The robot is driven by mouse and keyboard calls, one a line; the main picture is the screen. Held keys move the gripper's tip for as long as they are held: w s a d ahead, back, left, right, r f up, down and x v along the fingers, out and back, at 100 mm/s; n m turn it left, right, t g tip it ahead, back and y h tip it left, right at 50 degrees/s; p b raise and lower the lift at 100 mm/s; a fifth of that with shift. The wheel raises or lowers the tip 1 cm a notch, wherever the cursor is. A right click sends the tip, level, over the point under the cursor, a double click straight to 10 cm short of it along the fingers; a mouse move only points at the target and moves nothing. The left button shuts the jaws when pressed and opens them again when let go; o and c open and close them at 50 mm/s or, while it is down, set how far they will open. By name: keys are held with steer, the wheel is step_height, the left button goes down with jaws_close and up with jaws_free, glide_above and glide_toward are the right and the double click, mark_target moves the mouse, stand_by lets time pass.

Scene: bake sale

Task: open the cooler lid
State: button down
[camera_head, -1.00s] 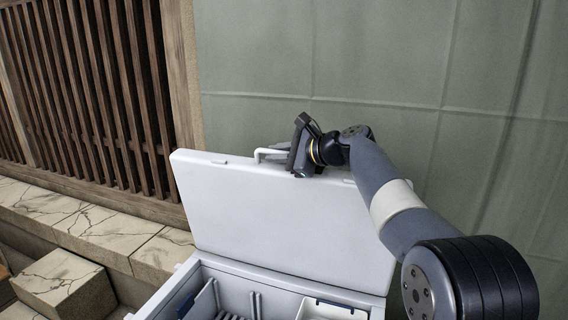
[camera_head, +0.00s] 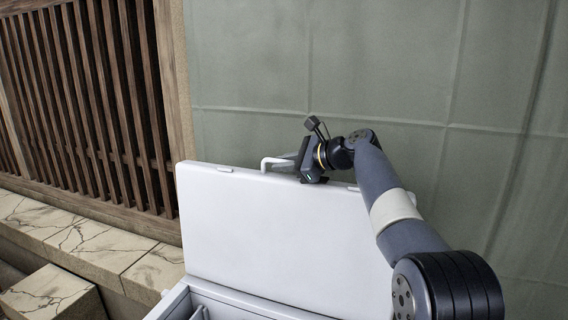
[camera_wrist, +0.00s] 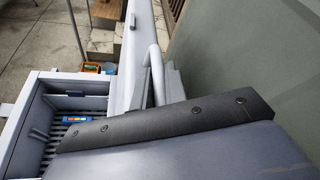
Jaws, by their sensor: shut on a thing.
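The white cooler lid (camera_head: 280,235) stands raised, nearly upright, at the back of the cooler (camera_head: 215,300) in the head view. A white bar handle (camera_head: 279,161) sticks out from its top edge. My gripper (camera_head: 303,165) is at that top edge, shut on the handle. In the wrist view the handle (camera_wrist: 153,68) runs to the grey fingers (camera_wrist: 155,88), and part of my gripper's body covers the contact. The open cooler body (camera_wrist: 40,115) shows a slatted inside with a small blue item (camera_wrist: 72,119) in it.
A grey-green wall sheet (camera_head: 350,65) stands close behind the lid. A wooden lattice (camera_head: 90,95) and a stone ledge (camera_head: 85,240) are at the left, with a stone block (camera_head: 50,295) in front. In the wrist view, an orange crate (camera_wrist: 91,67) stands beyond the cooler.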

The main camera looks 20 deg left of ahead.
steer(key=c, duration=1.5)
jaws_free()
steer(key=shift+o, duration=0.2)
steer(key=b+v, duration=0.2)
steer(key=v, duration=0.8)
steer(key=shift+s+d+r, duration=0.1)
steer(key=shift+d+r, duration=0.1)
steer(key=shift+d, duration=0.15)
steer(key=shift+a, duration=0.1)
steer(key=p+x, duration=0.2)
steer(key=x, duration=0.8)
steer(key=shift+a+f, duration=0.2)
steer(key=shift+a, duration=0.1)
